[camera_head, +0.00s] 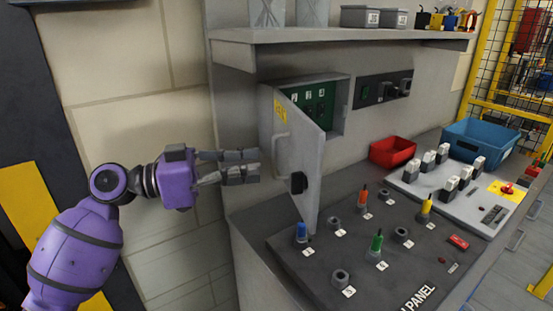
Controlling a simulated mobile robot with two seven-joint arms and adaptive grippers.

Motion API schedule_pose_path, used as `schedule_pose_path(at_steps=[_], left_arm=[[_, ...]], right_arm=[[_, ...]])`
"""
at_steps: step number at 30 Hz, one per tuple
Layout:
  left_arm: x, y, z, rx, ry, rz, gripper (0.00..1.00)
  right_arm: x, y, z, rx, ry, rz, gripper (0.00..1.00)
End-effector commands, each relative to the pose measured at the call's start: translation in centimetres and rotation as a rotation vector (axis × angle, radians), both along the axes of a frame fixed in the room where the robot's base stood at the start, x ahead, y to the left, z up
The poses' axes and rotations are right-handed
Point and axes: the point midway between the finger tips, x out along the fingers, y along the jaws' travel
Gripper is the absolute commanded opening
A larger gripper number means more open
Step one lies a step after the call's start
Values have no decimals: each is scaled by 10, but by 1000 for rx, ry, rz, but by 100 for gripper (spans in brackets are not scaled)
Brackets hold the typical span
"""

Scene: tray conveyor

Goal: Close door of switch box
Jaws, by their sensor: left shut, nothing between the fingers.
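The switch box (336,119) is fixed to the wall above the bench, with a dark green interior holding several small parts. Its grey door (307,162) stands open, swung out toward me. The door has a light handle bar, a yellow label and a black knob (298,183). My left gripper (258,166) is shut and empty, with its fingertips just left of the door's outer face. I cannot tell whether they touch the door. My right gripper is not in view.
A panel (321,264) with coloured plugs and sockets lies below the door. A red bin (392,151), a blue bin (481,139) and a board of switches (416,184) are to the right. A shelf (340,36) with boxes runs above the switch box.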

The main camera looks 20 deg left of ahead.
Motion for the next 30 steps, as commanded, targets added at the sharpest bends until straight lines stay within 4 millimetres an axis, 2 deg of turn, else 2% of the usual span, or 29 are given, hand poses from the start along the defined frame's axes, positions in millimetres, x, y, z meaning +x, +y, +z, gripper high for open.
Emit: schedule_pose_path(at_steps=[1, 3, 10, 30], left_arm=[[6, -10, 6, -3, -6, -1, 0], [12, -22, 6, -3, -5, -3, 0], [29, -46, 4, -3, -3, 0, 0], [39, -57, 0, -2, 1, 8, 0]], right_arm=[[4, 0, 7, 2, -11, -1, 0], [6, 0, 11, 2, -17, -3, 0], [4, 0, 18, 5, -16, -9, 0], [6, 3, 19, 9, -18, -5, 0]])
